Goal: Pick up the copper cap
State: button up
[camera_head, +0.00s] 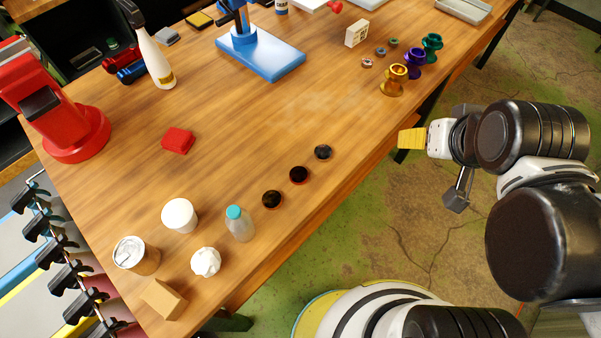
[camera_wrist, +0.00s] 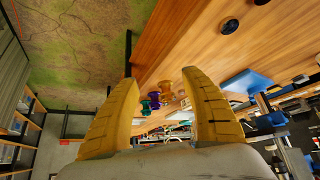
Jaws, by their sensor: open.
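A small copper-toned cap (camera_head: 367,63) lies on the wooden table near its far right edge in the head view; I take it for the copper cap, though it is tiny. Two similar small caps, one greyish (camera_head: 380,51) and one greenish (camera_head: 393,41), lie in a row behind it. My gripper (camera_head: 411,139) is off the table's right edge, over the floor and well apart from the cap. In the wrist view its yellow fingers (camera_wrist: 160,77) are spread with nothing between them. The small caps are too small to tell apart there.
Gold (camera_head: 392,82), purple (camera_head: 414,64) and green (camera_head: 432,46) spools stand right of the caps, near the table edge. A pale box (camera_head: 356,32) stands behind. Three dark discs (camera_head: 299,175) and a bottle (camera_head: 240,224) are nearer. The table's middle (camera_head: 260,115) is clear.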

aim_at(299, 175)
jog(key=k+j+z, duration=0.6)
jog(key=k+z, duration=0.15)
jog(key=k+j+z, duration=0.15)
jog(key=k+z, duration=0.2)
jog(key=k, duration=0.05)
